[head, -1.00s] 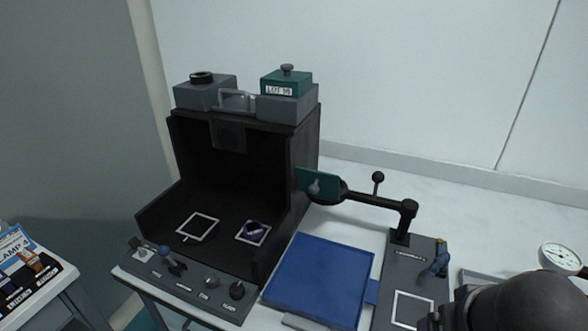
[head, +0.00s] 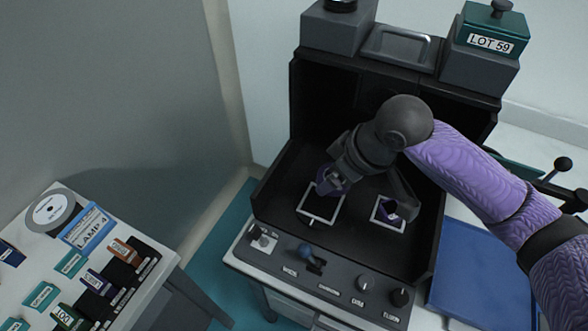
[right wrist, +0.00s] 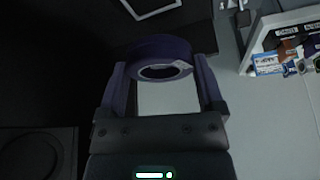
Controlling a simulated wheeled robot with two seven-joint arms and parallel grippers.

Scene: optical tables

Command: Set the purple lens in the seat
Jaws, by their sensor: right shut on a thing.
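My right gripper (head: 332,182) reaches from the right into the open black box. It is shut on a dark purple ring-shaped lens (right wrist: 152,47), whose ring lies between the two fingers in the right wrist view. In the head view the purple lens (head: 323,180) shows partly, over the left white-outlined square (head: 310,213) on the box floor; I cannot tell how high it is or whether it touches. I cannot tell which of these is the seat. My left gripper is not in view.
A side table (head: 150,262) with labelled blocks stands at lower left.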

